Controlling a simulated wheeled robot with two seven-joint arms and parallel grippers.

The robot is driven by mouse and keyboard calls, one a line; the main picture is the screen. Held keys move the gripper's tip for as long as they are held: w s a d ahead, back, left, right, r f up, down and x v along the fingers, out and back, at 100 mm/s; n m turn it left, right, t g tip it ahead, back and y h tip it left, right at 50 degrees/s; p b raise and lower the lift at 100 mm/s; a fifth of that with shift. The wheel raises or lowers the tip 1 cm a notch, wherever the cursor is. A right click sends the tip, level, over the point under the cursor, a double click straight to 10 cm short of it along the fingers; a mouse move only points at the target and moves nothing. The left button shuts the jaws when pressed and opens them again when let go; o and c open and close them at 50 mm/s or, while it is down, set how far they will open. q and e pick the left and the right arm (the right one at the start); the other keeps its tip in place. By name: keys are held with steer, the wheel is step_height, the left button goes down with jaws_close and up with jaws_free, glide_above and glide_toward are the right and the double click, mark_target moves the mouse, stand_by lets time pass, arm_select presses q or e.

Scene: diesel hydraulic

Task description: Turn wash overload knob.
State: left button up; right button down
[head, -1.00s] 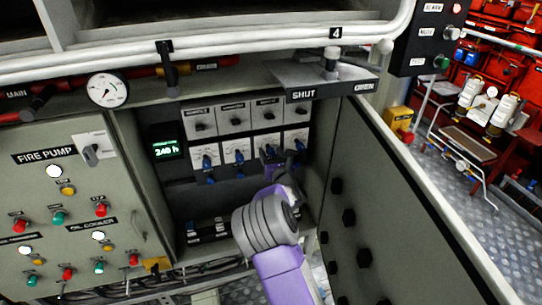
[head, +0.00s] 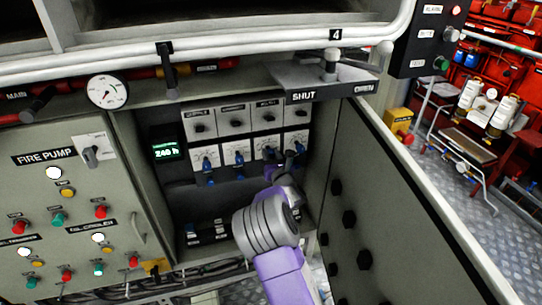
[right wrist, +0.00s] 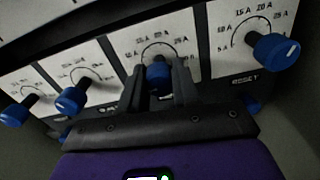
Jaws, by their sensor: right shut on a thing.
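A row of overload relays with white dials and blue knobs sits low inside the open cabinet. My right gripper (head: 287,165) reaches into it from below. In the right wrist view my right gripper (right wrist: 159,88) is shut on a blue knob (right wrist: 157,74), with one dark finger on each side. This is the third knob from the left, and its dial (right wrist: 165,48) shows behind it. In the head view the gripper and arm hide this knob. The relay name labels are too small to read, so I cannot tell which one is wash. My left gripper is not in view.
Two more blue knobs (right wrist: 72,98) stand to the left of the held one, and another blue knob (right wrist: 270,47) to its right. The open cabinet door (head: 385,215) stands close to the right of my arm. A lit hour display (head: 166,151) is at the left.

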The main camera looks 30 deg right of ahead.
steer(key=shift+m, duration=0.4)
steer(key=m, duration=0.7)
steer(key=shift+a+m, duration=0.1)
steer(key=shift+m, duration=0.2)
steer(key=m, duration=0.4)
steer(key=shift+m, duration=0.3)
steer(key=m, duration=0.4)
steer(key=shift+m, duration=0.3)
steer(key=m, duration=0.7)
steer(key=shift+r, duration=0.1)
steer(key=m, duration=0.6)
steer(key=shift+r+m, duration=0.1)
steer(key=shift+m, duration=0.6)
